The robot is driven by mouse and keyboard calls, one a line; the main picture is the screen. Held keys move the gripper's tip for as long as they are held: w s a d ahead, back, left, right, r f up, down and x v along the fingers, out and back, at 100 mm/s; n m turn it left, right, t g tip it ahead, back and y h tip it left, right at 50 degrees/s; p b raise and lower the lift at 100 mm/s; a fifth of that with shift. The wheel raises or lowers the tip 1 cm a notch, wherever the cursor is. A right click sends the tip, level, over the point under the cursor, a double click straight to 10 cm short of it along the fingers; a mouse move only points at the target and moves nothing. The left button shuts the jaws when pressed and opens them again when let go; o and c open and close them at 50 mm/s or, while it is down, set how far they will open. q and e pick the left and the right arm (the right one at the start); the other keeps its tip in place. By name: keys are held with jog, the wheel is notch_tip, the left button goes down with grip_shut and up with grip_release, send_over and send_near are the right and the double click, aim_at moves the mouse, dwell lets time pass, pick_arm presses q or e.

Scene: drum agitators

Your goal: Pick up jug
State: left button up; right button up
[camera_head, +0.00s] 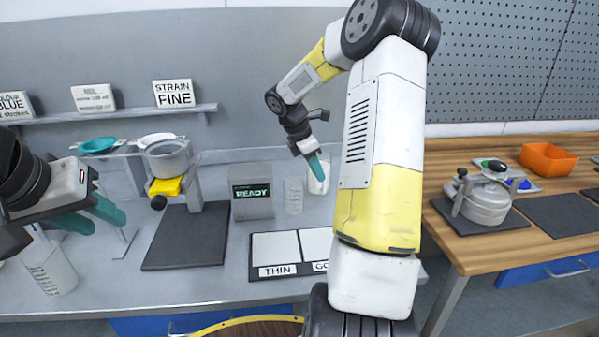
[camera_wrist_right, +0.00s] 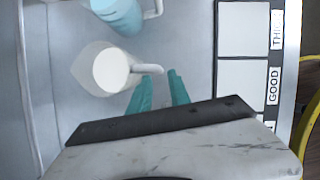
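A jug with white contents (camera_head: 318,182) stands on the grey bench, partly hidden by my right gripper (camera_head: 316,168). In the right wrist view the jug (camera_wrist_right: 110,68) has a handle pointing right. My right gripper's teal fingers (camera_wrist_right: 159,77) are apart there, with the handle's end at their tips; I cannot tell if they touch. A clear jug (camera_head: 293,198) stands to its left and looks pale blue in the wrist view (camera_wrist_right: 120,14). My left gripper (camera_head: 105,222) has its fingers apart and empty, above and right of another clear jug (camera_head: 48,268).
A READY display box (camera_head: 252,203) stands left of the clear jug. A board marked THIN (camera_head: 276,250) lies in front. A dark mat (camera_head: 186,238) and a stand with a grey pot (camera_head: 168,158) are left. A wooden table (camera_head: 455,250) holds a kettle-like pot (camera_head: 488,203).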

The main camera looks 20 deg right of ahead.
aim_at(324, 186)
jog(key=shift+x, duration=3.55)
jog(key=shift+a, duration=0.1)
grip_shut()
jog(key=shift+w, duration=0.1)
